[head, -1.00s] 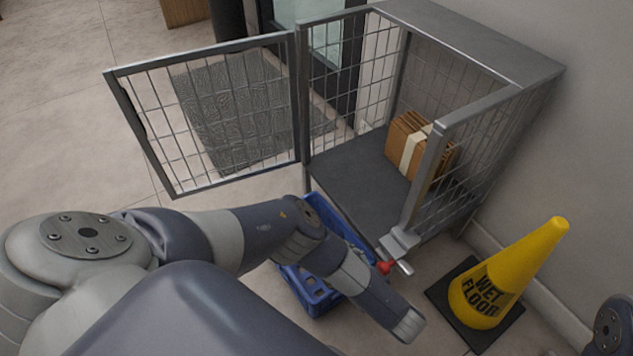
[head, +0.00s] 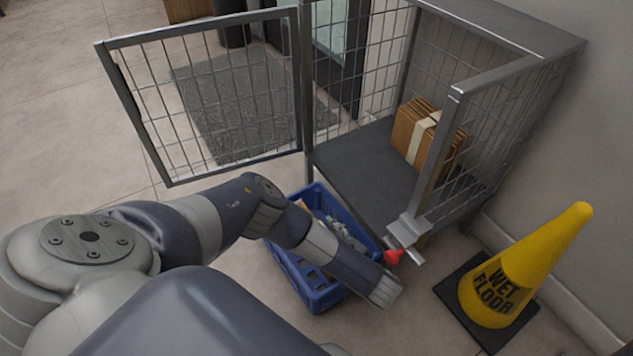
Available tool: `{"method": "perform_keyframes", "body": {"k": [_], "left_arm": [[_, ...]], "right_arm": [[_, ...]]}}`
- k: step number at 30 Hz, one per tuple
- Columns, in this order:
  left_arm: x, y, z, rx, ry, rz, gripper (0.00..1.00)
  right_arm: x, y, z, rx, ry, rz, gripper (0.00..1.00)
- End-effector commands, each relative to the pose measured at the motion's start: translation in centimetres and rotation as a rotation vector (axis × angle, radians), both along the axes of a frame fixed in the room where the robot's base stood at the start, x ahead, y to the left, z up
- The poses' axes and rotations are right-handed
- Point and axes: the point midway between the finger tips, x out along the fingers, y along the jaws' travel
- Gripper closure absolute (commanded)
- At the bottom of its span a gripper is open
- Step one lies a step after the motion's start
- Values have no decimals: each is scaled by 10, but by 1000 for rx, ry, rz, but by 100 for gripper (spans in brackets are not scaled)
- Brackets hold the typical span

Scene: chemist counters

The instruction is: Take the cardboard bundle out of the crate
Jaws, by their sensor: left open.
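The cardboard bundle (head: 407,134), brown sheets with a pale strap around them, stands on the dark floor of an open wire cage (head: 352,170). The cage's front post partly covers it. A blue plastic crate (head: 300,284) stands on the ground before the cage with whitish items (head: 338,230) in it; my left arm hides part of it. My left gripper (head: 384,292) is at the end of that arm, low over the crate's right side, well apart from the bundle. It is open; its fingers are hard to make out. My right gripper is out of view.
The cage door (head: 205,100) stands open to the left. A grey latch with a red knob (head: 392,257) sticks out at the cage's front right corner. A yellow wet-floor cone (head: 525,268) stands right of the cage by the wall. The floor at left is clear.

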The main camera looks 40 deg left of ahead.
Motion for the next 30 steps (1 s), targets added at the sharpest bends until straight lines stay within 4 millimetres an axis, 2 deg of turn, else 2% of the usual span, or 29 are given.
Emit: {"method": "perform_keyframes", "body": {"k": [10,11,18,30], "left_arm": [[2,5,-2,0,0,0,40],[2,5,-2,0,0,0,45],[2,5,-2,0,0,0,99],[2,5,1,1,0,0,100]], "right_arm": [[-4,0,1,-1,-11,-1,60],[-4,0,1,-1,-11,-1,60],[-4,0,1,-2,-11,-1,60],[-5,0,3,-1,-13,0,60]]}}
